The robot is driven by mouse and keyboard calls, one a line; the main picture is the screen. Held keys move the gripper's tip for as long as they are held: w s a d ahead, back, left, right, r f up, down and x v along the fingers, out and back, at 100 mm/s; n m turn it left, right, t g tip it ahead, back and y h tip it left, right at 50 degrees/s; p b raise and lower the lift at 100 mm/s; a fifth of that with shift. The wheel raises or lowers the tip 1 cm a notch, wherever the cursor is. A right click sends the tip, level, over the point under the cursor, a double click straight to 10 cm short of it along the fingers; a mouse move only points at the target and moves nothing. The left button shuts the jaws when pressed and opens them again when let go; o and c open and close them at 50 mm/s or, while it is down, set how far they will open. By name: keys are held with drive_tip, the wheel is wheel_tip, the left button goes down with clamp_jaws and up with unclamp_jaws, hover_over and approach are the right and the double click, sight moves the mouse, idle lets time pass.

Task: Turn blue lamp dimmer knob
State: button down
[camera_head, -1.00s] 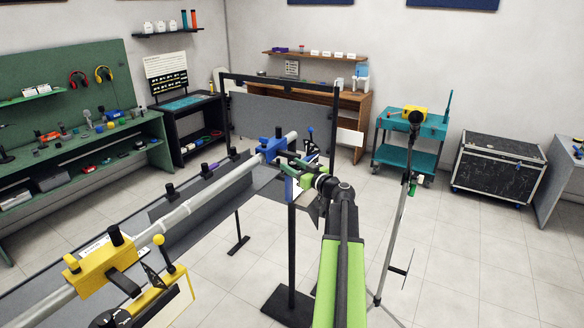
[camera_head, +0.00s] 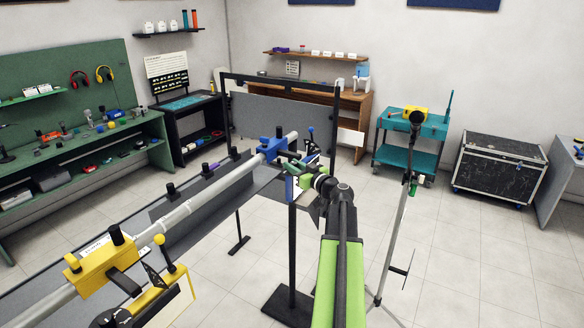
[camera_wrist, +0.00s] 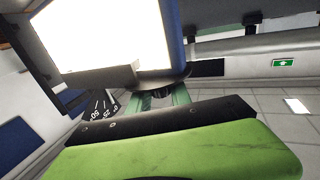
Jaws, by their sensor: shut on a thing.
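The blue lamp's clamp (camera_head: 272,150) sits on the grey pipe at the middle of the head view, with its blue-edged body (camera_head: 291,188) below. In the wrist view the lamp's bright white panel (camera_wrist: 105,32) fills the upper left. Under its edge is a dark round dimmer knob (camera_wrist: 165,84), beside a black scale with white numbers (camera_wrist: 99,106). My gripper (camera_wrist: 161,100) is at the knob, with green fingers reaching up to it, and is shut on it. The fingertips are partly hidden under the lamp's edge. My gripper is small and partly hidden in the head view.
A yellow lamp (camera_head: 105,258) hangs from the same grey pipe (camera_head: 195,203) at the left. A tripod stand (camera_head: 398,225) stands to the right of my arm. A teal cart (camera_head: 411,140) and a black case (camera_head: 497,168) stand farther back on open floor.

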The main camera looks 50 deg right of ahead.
drive_tip(key=shift+a+h, duration=0.15)
drive_tip(key=shift+h, duration=0.15)
drive_tip(key=m+g+h, duration=0.1)
drive_tip(key=m+h, duration=0.1)
drive_tip(key=m+g+h, duration=0.1)
drive_tip(key=m+h, duration=0.1)
drive_tip(key=h, duration=0.1)
drive_tip(key=shift+h, duration=0.3)
drive_tip(key=m+g+h, duration=0.4)
drive_tip(key=h, duration=0.1)
drive_tip(key=shift+w+m+g, duration=0.1)
drive_tip(key=shift+m+g, duration=0.3)
drive_tip(key=m+g+h, duration=0.1)
drive_tip(key=m+g, duration=0.1)
drive_tip(key=g, duration=0.1)
drive_tip(key=m+g+h, duration=0.2)
drive_tip(key=g, duration=0.1)
drive_tip(key=shift+w+d+h, duration=0.1)
drive_tip(key=shift+d+h, duration=0.1)
drive_tip(key=shift+h, duration=0.1)
drive_tip(key=shift+m+g+h, duration=0.3)
drive_tip(key=shift+m+g, duration=1.4)
drive_tip(key=shift+g, duration=0.6)
drive_tip(key=shift+s+g, duration=0.25)
drive_tip(key=shift+g, duration=0.15)
drive_tip(key=c, duration=1.2)
unclamp_jaws()
drive_tip(key=shift+d, duration=0.1)
